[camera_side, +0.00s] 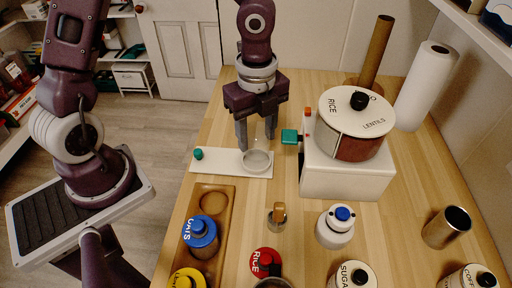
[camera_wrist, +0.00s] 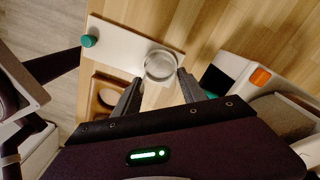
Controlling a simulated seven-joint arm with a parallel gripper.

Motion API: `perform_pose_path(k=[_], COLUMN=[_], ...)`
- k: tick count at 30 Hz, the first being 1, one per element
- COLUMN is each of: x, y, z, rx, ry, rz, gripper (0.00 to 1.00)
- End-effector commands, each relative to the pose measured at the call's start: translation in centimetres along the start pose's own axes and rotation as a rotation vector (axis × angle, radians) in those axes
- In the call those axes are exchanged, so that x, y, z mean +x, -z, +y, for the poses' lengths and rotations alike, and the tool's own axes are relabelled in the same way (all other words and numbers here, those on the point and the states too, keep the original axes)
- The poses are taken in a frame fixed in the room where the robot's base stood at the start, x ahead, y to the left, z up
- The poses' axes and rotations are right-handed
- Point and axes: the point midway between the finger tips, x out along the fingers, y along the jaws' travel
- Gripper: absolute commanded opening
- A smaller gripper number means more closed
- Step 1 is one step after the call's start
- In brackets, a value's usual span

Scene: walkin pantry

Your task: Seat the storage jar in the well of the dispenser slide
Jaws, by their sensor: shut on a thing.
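The dispenser slide is a flat white plate (camera_side: 225,161) with a green knob (camera_side: 198,154) at its left end; it also shows in the wrist view (camera_wrist: 122,42). The storage jar, clear glass with a round rim, is over the slide's right end in the side view (camera_side: 257,160) and between my fingertips in the wrist view (camera_wrist: 160,66). My gripper (camera_side: 257,142) points down and is shut on the jar. The well is hard to make out through the glass. I cannot tell whether the jar is in it or just above.
The white dispenser (camera_side: 340,178) with its rice and lentils drum (camera_side: 357,112) stands close right of my gripper, with a green knob (camera_side: 289,136) sticking out toward it. A wooden tray (camera_side: 212,232) with lidded jars lies in front. Several other containers stand nearer the camera.

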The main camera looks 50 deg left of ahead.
Motion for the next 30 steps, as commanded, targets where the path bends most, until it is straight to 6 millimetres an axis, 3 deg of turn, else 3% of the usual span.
perform_pose_path(k=[3,6,16,17,20,30], x=[2.5,3.5,3.8,3.9,3.8,3.5], y=[0.1,0.1,0.1,0.0,0.0,0.0], z=[0.1,0.1,0.1,0.1,0.1,0.1], rx=[0.004,0.002,0.0,0.0,0.0,-0.001], ry=[-0.005,-0.002,-0.001,-0.001,-0.001,0.001], rz=[0.001,0.001,0.001,0.0,0.001,0.001], gripper=[0.02,0.02,0.02,0.51,0.7,0.71])
